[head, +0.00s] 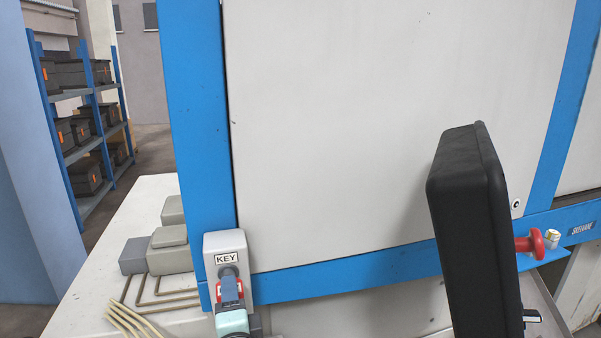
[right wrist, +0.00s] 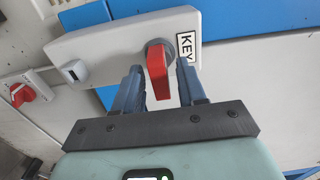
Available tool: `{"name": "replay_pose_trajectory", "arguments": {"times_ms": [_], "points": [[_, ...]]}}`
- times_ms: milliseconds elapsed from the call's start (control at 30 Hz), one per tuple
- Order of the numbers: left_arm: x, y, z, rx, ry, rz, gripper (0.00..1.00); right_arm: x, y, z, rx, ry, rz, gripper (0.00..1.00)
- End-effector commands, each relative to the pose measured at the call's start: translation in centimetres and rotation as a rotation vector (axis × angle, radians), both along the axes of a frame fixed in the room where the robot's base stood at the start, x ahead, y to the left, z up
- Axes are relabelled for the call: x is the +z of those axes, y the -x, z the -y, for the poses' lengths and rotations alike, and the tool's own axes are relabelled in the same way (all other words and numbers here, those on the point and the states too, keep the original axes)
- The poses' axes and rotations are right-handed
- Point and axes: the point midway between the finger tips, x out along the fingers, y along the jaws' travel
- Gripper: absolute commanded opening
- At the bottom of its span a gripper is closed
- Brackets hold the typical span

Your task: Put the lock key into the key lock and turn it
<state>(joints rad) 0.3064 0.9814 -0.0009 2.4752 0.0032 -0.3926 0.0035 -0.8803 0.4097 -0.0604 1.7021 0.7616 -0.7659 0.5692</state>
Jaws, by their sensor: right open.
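The key lock (head: 228,271) is a dark round fitting on a light grey box labelled KEY, at the lower left of the head view. The red lock key (right wrist: 158,72) sits at the round lock in the right wrist view, its flat handle standing out towards my gripper. How deep it sits I cannot tell. My right gripper (right wrist: 160,80) is open, with one blue finger on each side of the red key and visible gaps between. In the head view my right gripper (head: 231,290) covers the lower part of the box. My left gripper is not in view.
The box is mounted by the blue frame (head: 197,130) of a large machine with a pale door (head: 340,130). A black panel (head: 465,220) stands at the right, near a red knob (head: 537,242). Another red switch (right wrist: 22,94) is left in the wrist view.

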Motion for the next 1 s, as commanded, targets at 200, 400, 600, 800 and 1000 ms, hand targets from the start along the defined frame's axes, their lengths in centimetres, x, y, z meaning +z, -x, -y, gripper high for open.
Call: {"name": "replay_pose_trajectory", "arguments": {"times_ms": [200,400,600,800,1000], "points": [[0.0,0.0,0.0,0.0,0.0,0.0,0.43,-0.01,0.03,0.0,0.0,0.0,0.0,0.0],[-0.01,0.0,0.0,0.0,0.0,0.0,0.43,0.01,0.01,0.0,0.0,0.0,0.0,0.0],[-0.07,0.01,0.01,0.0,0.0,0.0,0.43,-0.01,-0.16,-0.02,-0.001,0.0,0.0,0.0],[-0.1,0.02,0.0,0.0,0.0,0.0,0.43,0.04,-0.29,-0.05,-0.001,0.001,0.001,0.0],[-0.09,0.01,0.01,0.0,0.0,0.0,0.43,0.09,-0.31,-0.04,-0.001,-0.001,0.002,0.0]]}}
